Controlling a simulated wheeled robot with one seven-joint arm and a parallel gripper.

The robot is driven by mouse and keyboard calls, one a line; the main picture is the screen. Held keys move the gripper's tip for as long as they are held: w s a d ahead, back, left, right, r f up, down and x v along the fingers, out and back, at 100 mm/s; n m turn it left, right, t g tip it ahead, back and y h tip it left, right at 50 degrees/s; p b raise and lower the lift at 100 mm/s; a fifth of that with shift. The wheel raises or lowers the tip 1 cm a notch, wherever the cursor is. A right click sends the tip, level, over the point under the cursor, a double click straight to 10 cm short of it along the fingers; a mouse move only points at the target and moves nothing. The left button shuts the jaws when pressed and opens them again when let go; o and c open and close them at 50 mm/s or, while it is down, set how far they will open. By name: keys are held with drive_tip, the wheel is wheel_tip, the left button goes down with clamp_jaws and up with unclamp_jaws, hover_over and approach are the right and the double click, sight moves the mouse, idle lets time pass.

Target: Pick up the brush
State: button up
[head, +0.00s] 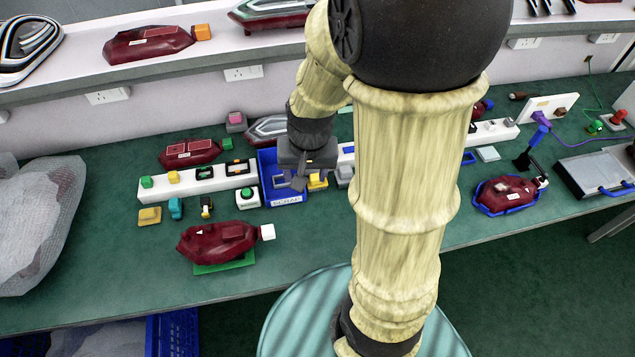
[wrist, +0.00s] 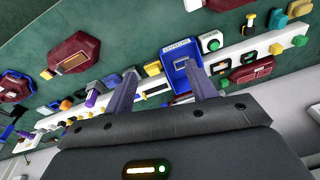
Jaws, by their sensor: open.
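My gripper (head: 303,182) hangs over the blue scrap bin (head: 286,199) near the middle of the bench. In the wrist view, my gripper (wrist: 160,70) has its two fingers spread with nothing held between them. The bin (wrist: 178,46) shows beyond the right finger. A small dark brown, long-handled item (head: 523,96) lies at the back right of the bench, well apart from my gripper; it may be the brush, but it is too small to tell. No clear bristles show in either view. My arm hides part of the bench.
Red tail lamps lie on the bench, one on a green mat (head: 224,266) and one in a blue holder (head: 508,193). A white strip (head: 160,188) with small coloured parts runs beside the bin. A grey metal tray (head: 590,172) stands at right. The front bench edge is fairly clear.

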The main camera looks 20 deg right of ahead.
drive_tip(key=w+d+f+m+g, duration=0.1)
drive_tip(key=w+d+f+m, duration=0.3)
drive_tip(key=w+m, duration=0.4)
drive_tip(key=m+g, duration=0.1)
drive_tip(key=m, duration=0.7)
hover_over(317, 176)
wheel_tip(317, 176, down, 5)
drive_tip(key=shift+s+a, duration=0.1)
drive_tip(key=shift+s, duration=0.1)
drive_tip(key=shift+f, duration=0.1)
wheel_tip(317, 176, down, 12)
drive_tip(key=shift+r+p, duration=0.25)
drive_tip(key=shift+p, duration=0.1)
drive_tip(key=shift+f, duration=0.25)
drive_tip(key=shift+w+f+p, duration=0.2)
drive_tip(key=shift+f+p, duration=0.45)
drive_tip(key=shift+f, duration=1.95)
